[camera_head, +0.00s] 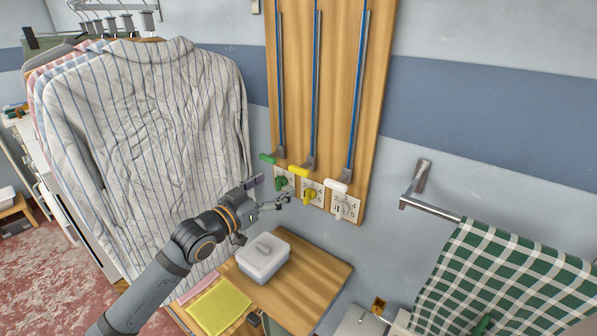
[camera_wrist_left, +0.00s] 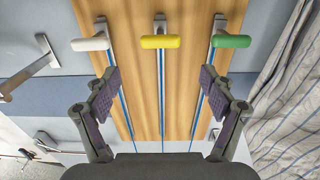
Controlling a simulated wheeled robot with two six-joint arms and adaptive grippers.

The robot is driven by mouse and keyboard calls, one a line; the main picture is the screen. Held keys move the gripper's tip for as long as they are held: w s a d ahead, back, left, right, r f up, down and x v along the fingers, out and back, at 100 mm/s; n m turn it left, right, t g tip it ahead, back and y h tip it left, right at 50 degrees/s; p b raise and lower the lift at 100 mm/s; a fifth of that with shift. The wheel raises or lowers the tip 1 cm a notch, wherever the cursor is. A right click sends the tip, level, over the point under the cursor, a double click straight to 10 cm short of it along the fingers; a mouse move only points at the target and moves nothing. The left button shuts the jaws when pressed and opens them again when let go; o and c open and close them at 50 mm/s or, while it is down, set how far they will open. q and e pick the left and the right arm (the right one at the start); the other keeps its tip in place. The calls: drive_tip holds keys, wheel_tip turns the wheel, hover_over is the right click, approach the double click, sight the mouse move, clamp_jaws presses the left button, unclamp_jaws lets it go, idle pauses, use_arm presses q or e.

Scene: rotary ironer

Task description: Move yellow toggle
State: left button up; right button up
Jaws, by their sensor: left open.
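The yellow toggle (camera_head: 299,171) is the middle of three bar handles at the lower ends of blue rails on a wooden wall board (camera_head: 338,90). It also shows in the left wrist view (camera_wrist_left: 160,42), centred beyond the gap between my fingers. The green toggle (camera_head: 267,158) and the white toggle (camera_head: 337,187) are on either side of it. My left gripper (camera_head: 270,192) is open and empty, in front of the board's lower part, below and left of the yellow toggle. It appears apart from the toggle. My right gripper is not in view.
Numbered plates with a green knob (camera_head: 281,184), a yellow knob (camera_head: 309,195) and a white knob (camera_head: 346,210) sit below the toggles. A striped shirt (camera_head: 150,130) hangs at left. A white lidded box (camera_head: 264,257) stands on a wooden table. A checked towel (camera_head: 510,275) hangs at right.

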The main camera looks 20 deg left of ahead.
sight(297, 170)
use_arm(q)
drive_tip(key=p+x, duration=0.1)
drive_tip(key=x, duration=0.8)
drive_tip(key=shift+w+d, duration=0.1)
drive_tip(key=shift+w, duration=0.15)
drive_tip(key=shift+w+d+f, duration=0.1)
drive_tip(key=shift+w+f, duration=0.05)
drive_tip(key=shift+w, duration=0.3)
drive_tip(key=shift+c, duration=0.3)
